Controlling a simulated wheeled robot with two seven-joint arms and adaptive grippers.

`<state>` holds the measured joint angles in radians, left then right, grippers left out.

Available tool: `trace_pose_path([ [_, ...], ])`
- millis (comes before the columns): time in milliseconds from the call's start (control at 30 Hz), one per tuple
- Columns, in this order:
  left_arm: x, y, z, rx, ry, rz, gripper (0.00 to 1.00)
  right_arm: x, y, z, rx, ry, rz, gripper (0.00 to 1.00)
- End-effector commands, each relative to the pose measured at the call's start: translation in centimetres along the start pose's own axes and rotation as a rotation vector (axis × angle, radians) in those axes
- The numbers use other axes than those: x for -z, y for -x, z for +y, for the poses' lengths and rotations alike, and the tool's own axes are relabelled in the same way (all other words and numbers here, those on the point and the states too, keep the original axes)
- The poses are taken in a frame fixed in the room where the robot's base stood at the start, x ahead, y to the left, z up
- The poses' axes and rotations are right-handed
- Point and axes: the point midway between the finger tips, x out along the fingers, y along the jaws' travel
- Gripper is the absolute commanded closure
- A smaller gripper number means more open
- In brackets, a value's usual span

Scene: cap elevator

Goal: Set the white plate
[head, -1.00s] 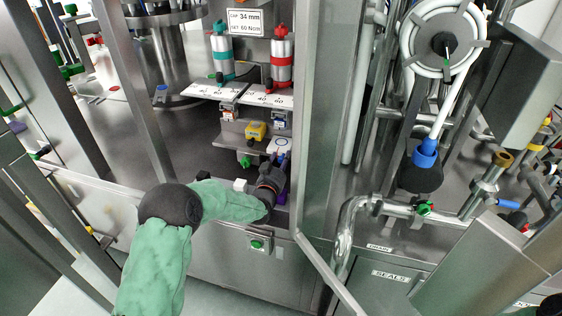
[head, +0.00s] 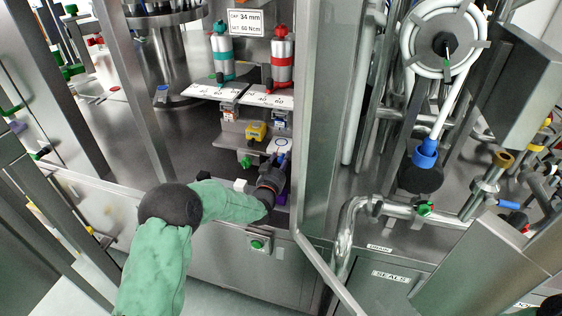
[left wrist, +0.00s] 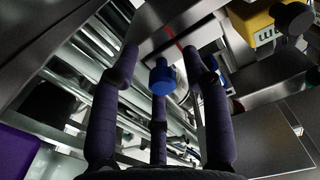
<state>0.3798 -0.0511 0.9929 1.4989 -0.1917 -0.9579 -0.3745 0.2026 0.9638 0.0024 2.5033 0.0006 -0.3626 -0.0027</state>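A small white plate (head: 281,143) with a blue ring mark lies on the lower ledge inside the machine, at the middle of the head view. My left gripper (head: 277,162) is just in front of it and hides its near side. In the left wrist view, the gripper's dark fingers (left wrist: 160,62) are spread apart. A blue knob (left wrist: 162,77) shows between them, with a gap to the side fingers; contact with the middle finger cannot be told. My right gripper is out of view.
A yellow block (head: 256,131) sits close left of the white plate, and also shows in the left wrist view (left wrist: 262,24). A steel door frame (head: 325,120) stands close on the right. A green button (head: 257,244) is on the front panel below.

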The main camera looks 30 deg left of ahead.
Motion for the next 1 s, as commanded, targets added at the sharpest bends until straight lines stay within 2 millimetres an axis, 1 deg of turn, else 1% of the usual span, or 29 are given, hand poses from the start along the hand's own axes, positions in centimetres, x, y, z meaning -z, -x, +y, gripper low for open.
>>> trace_pose_path([
  [233,0.1,0.2,0.0,0.000,0.000,0.001,0.53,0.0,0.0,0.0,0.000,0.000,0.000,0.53],
  [367,0.1,1.2,-0.1,0.001,-0.001,0.002,0.53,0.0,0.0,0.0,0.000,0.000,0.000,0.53],
  [467,0.1,2.6,-0.1,0.001,0.000,0.001,0.53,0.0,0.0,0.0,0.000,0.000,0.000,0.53],
  [800,0.1,8.8,-0.1,0.002,0.000,0.001,0.53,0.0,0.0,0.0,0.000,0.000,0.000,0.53],
  [1000,0.0,11.2,0.0,0.001,0.000,0.001,0.53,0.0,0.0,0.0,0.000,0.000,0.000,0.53],
])
